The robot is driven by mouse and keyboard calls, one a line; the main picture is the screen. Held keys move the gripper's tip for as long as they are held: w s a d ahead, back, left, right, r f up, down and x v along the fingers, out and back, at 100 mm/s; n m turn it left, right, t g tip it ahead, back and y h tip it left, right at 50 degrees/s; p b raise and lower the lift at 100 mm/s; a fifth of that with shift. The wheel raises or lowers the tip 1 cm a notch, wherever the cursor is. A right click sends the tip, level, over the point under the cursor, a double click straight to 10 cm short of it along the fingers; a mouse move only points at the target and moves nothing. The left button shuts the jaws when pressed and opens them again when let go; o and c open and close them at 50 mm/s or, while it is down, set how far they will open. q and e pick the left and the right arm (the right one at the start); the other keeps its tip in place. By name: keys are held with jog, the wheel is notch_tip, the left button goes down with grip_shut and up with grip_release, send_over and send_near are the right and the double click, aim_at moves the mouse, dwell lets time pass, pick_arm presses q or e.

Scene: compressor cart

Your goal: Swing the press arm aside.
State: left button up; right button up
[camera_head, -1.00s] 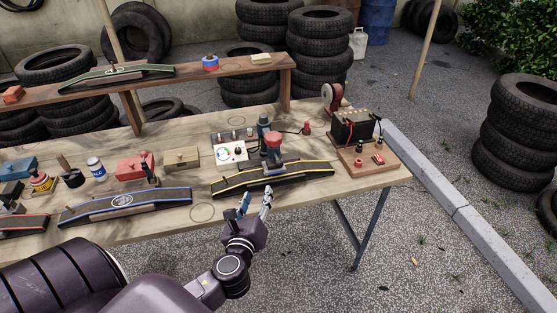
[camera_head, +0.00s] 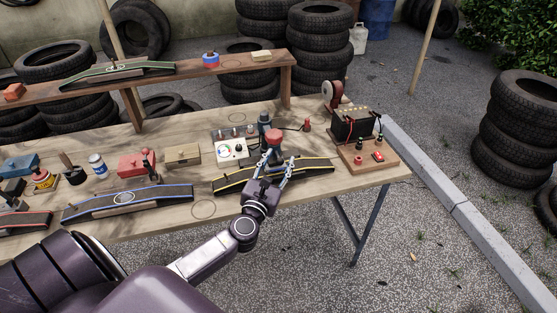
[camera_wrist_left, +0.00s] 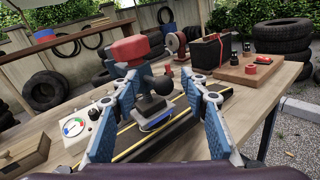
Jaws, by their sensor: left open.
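A press with a dark post (camera_head: 264,120) and a red head (camera_head: 273,136) stands at the rear edge of a black, yellow-striped ramp (camera_head: 318,166) on the table. A thin arm with a red knob (camera_head: 307,125) reaches right from the post. In the left wrist view the red head (camera_wrist_left: 130,48) is large, with a dark rounded knob (camera_wrist_left: 163,85) below and right of it, between the fingers. My left gripper (camera_head: 278,163) is open in front of the red head, over the ramp; it also shows in the left wrist view (camera_wrist_left: 160,80). Contact cannot be told. My right gripper is not in view.
A white gauge box (camera_head: 232,152) stands left of the press. A battery (camera_head: 352,126) and a wooden terminal board (camera_head: 368,160) stand to the right. A blue-striped ramp (camera_head: 127,204) lies left. A raised shelf (camera_head: 190,73) runs along the back. The front table edge is clear.

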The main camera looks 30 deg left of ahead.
pick_arm(q)
jog(key=shift+w, duration=0.1)
grip_shut()
dwell(0.3)
